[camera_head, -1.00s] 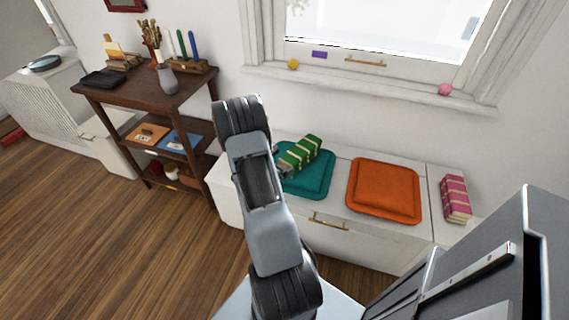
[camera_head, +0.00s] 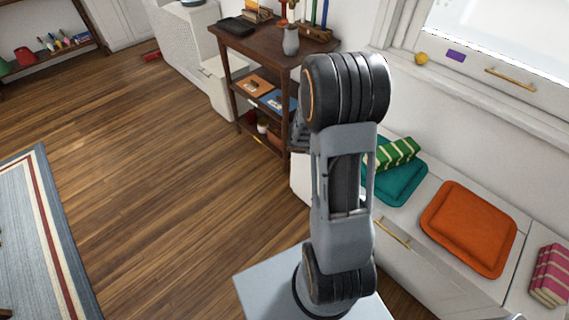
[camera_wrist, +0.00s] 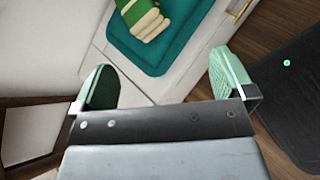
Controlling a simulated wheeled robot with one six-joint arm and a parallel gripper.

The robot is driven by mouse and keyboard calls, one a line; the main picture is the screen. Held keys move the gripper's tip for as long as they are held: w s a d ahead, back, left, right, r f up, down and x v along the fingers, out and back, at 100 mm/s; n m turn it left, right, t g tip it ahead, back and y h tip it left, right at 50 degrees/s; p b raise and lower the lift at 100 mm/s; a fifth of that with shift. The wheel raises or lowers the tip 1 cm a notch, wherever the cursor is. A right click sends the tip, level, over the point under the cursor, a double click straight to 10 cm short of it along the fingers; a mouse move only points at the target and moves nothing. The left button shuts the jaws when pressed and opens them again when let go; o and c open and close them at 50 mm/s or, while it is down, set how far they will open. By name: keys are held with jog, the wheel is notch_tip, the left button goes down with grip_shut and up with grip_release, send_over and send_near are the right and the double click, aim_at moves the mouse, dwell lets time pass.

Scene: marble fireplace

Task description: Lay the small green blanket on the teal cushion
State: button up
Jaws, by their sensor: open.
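The small green blanket (camera_head: 397,153), folded, with pale yellow stripes, lies on the teal cushion (camera_head: 404,186) on the white window bench. My arm hides the cushion's left edge in the head view. In the wrist view the blanket (camera_wrist: 143,18) lies on the cushion (camera_wrist: 182,38) at the top of the picture, cut off by the frame. My gripper (camera_wrist: 165,82) is open and empty, its green-padded fingers spread wide, apart from the blanket and cushion. In the head view my gripper is hidden behind my arm.
An orange cushion (camera_head: 468,228) and a folded pink striped blanket (camera_head: 550,275) lie farther right on the bench. A dark wooden shelf cart (camera_head: 262,40) stands left of the bench. The wood floor (camera_head: 150,150) is open to the left, with a rug (camera_head: 40,240) beyond.

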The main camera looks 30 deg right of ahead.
jog(key=s+a+r+m+t+y, duration=0.1)
jog(key=a+r+m+t+y, duration=0.1)
jog(key=a, duration=0.6)
jog(key=s+a+r+m+t+y, duration=0.1)
jog(key=a+r+m+t+y, duration=0.1)
jog(key=a+r+m+y, duration=0.3)
jog(key=s+a+r+m+t+y, duration=0.1)
jog(key=a+r+m+t+y, duration=0.1)
jog(key=a, duration=0.9)
notch_tip(320, 180, up, 3)
jog(key=shift+s+f+m+y, duration=0.1)
jog(key=shift+s+m+y, duration=0.25)
jog(key=shift+m+y, duration=0.65)
notch_tip(320, 180, up, 17)
jog(key=p, duration=1.6)
jog(key=shift+s+a+t, duration=0.15)
jog(key=shift+a+t, duration=0.15)
